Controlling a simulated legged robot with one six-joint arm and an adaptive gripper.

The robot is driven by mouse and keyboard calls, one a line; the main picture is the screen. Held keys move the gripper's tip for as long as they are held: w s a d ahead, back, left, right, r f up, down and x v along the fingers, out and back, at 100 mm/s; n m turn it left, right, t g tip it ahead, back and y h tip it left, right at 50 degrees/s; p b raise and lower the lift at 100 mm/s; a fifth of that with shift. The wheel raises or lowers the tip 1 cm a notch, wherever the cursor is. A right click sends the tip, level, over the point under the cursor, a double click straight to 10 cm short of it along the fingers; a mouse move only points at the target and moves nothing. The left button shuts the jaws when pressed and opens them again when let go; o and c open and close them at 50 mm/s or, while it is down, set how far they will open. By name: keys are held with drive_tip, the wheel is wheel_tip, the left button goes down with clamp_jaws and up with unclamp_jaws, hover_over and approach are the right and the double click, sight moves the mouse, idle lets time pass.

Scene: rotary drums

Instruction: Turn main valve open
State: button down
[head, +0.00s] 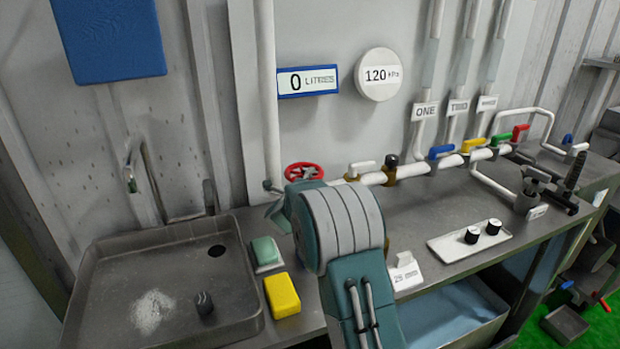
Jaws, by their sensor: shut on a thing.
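A red round valve wheel (304,171) sits on the white pipe at the back of the bench, just above and behind my arm. A valve with a white lever (362,165) is on the same pipe to its right, with the lever lying roughly along the pipe. I cannot tell which of them is the main valve. My teal and grey arm fills the middle of the view and reaches toward the wheel. My gripper is hidden behind the arm, so its contact with the wheel does not show.
A sink (165,262) is at left, with a green sponge (264,250) and a yellow sponge (282,295) beside it. Blue (440,152), yellow, green and red levers line the pipe. A white tray (470,240) holds two black-and-white knobs. Wall displays read 0 (308,81) and 120 (376,75).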

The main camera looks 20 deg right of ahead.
drive_tip(key=shift+f, duration=0.2)
drive_tip(key=shift+d+f+n+t+y, duration=0.1)
drive_tip(key=shift+d+n+t+y, duration=0.05)
drive_tip(key=shift+n+t+y, duration=0.55)
drive_tip(key=shift+d+n+t+y, duration=0.1)
drive_tip(key=shift+n+t+y, duration=0.3)
drive_tip(key=shift+y, duration=0.5)
drive_tip(key=n+y, duration=0.1)
drive_tip(key=y, duration=0.1)
drive_tip(key=n+t+y, duration=0.1)
drive_tip(key=n+y, duration=0.2)
drive_tip(key=shift+w+d+f+t+y, duration=0.1)
drive_tip(key=shift+w+d+t+y, duration=0.2)
drive_tip(key=shift+w+d+t, duration=0.1)
drive_tip(key=n+y, duration=0.2)
drive_tip(key=y, duration=0.1)
drive_tip(key=n+y, duration=0.1)
drive_tip(key=shift+w+d+y, duration=0.25)
drive_tip(key=shift+y, duration=0.05)
drive_tip(key=shift+w+f+n+g+y, duration=0.1)
drive_tip(key=shift+w+n+g+y, duration=0.15)
drive_tip(key=shift+n+y, duration=0.75)
drive_tip(key=shift+w+n+g+y, duration=0.2)
drive_tip(key=shift+n+y, duration=0.4)
drive_tip(key=shift+y, duration=1.1)
drive_tip(key=c, duration=0.6)
unclamp_jaws()
drive_tip(key=shift+o, duration=0.2)
